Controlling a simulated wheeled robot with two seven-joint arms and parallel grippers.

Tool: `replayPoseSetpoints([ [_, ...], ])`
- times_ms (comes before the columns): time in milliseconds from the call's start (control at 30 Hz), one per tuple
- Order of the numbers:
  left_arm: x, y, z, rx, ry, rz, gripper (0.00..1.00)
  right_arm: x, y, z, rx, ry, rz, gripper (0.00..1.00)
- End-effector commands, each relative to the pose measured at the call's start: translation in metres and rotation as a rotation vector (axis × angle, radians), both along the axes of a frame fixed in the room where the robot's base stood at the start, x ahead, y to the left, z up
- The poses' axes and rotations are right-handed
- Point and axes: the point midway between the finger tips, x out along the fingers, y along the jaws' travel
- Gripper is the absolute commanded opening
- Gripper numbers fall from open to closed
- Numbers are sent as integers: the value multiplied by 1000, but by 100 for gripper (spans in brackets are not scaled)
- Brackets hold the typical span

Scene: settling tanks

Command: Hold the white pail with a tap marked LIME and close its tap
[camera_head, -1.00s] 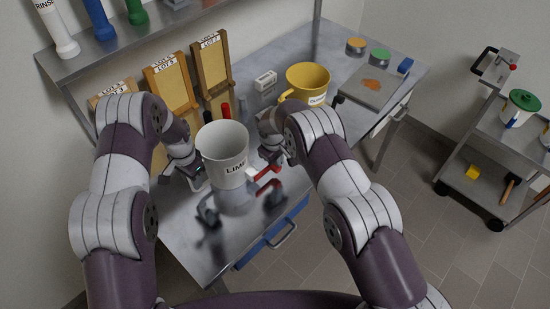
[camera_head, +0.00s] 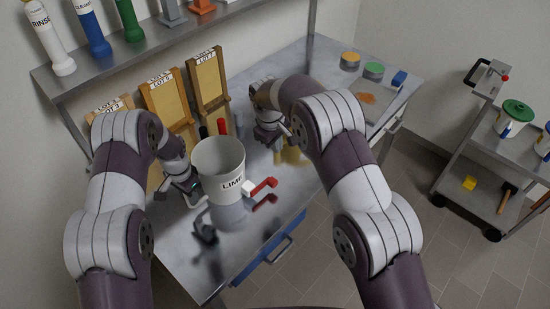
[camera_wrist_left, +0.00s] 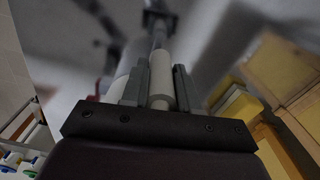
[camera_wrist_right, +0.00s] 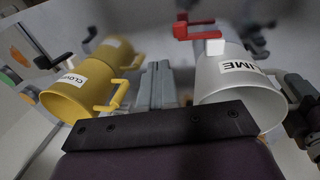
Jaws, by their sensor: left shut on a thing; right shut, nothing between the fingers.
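The white pail (camera_head: 220,165) marked LIME stands upright on the metal table; it also shows in the right wrist view (camera_wrist_right: 232,68). Its red tap lever (camera_head: 264,186) points out to the right; in the right wrist view the red lever (camera_wrist_right: 194,28) lies across the tap's end. My left gripper (camera_head: 190,187) is at the pail's left side, shut on its white handle (camera_wrist_left: 161,80). My right gripper (camera_head: 274,143) is shut and empty, behind and right of the pail, apart from the lever. In its wrist view the fingers (camera_wrist_right: 155,84) lie between two pails.
A yellow pail (camera_wrist_right: 72,98) stands beside my right gripper, mostly hidden by my right arm in the head view. Wooden LOT boards (camera_head: 210,85) stand at the back. A cart (camera_head: 480,150) stands at right.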

Motion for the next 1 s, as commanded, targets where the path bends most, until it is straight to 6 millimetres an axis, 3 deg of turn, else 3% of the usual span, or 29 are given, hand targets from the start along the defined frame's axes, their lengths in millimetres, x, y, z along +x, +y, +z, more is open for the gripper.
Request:
replayPoseSetpoints([
  [100, 0, 0, 0, 0, 0, 0, 0, 0, 0, 11, 0, 0, 0, 0],
  [367, 0, 0, 0, 0, 0, 0, 0, 0, -1, 13, -1, 1, 0, 0],
  [400, 0, 0, 0, 0, 0, 0, 42, 0, -1, 13, 0, 0, 0, 0],
  [467, 0, 0, 0, 0, 0, 0, 59, 0, -1, 13, 0, 0, 0, 0],
  [767, 0, 0, 2, 0, -1, 0, 59, 0, -1, 13, 0, 0, 0, 0],
  [867, 1, 0, 17, 0, -4, 0, 59, 0, -1, 13, 0, 0, 0, 0],
  [1000, 2, 0, 53, 1, -6, 0, 59, 0, -1, 13, 0, 0, 0, 0],
])
